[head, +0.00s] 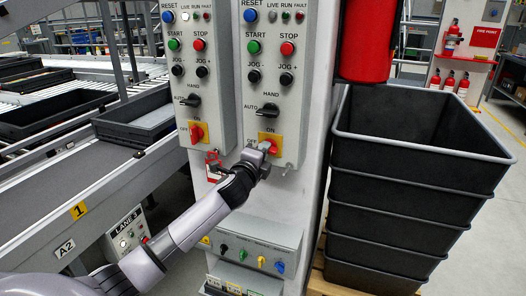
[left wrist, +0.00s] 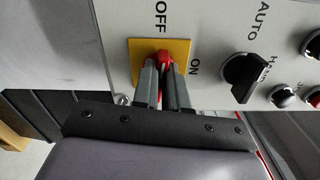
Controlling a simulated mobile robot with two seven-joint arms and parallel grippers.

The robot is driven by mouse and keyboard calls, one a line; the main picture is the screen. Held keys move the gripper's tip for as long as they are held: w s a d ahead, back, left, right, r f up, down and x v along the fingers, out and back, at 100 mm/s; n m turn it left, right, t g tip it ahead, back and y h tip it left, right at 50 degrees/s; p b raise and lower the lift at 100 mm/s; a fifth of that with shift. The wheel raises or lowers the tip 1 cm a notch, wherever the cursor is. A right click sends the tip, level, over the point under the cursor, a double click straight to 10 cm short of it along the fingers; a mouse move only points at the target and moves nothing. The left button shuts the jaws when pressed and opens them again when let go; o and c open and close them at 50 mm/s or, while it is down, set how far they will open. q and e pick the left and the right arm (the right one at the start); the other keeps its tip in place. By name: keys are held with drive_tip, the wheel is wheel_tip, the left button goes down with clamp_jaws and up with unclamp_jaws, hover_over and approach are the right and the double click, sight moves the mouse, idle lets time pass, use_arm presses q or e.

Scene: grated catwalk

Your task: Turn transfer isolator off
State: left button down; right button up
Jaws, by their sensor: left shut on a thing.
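Two grey control panels each carry a red rotary isolator on a yellow plate marked ON above and OFF at left. My left gripper (head: 266,148) is at the isolator on the right panel (head: 271,140). In the left wrist view, its two fingers (left wrist: 164,80) are shut on the red handle (left wrist: 163,57), in front of the yellow plate (left wrist: 183,48). The fingers hide much of the handle, so I cannot tell its exact angle. The other isolator (head: 197,132) is on the left panel, untouched. I cannot read a name for either panel. My right gripper is out of view.
Black HAND/AUTO selectors sit above the isolators; one (left wrist: 243,75) is close beside my left gripper. A red tag or lock (head: 213,166) hangs below the left panel. A lower switch box (head: 258,245) juts out below. Stacked black crates (head: 410,185) stand right, a conveyor (head: 70,170) left.

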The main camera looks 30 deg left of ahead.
use_arm(q)
drive_tip(key=shift+a+r+n, duration=0.1)
drive_tip(key=shift+r+n, duration=0.1)
drive_tip(key=shift+n, duration=0.7)
drive_tip(key=c, duration=1.2)
unclamp_jaws()
drive_tip(key=shift+o, duration=0.2)
drive_tip(key=shift+w+f, duration=0.1)
drive_tip(key=shift+f, duration=0.05)
drive_tip(key=v, duration=0.7)
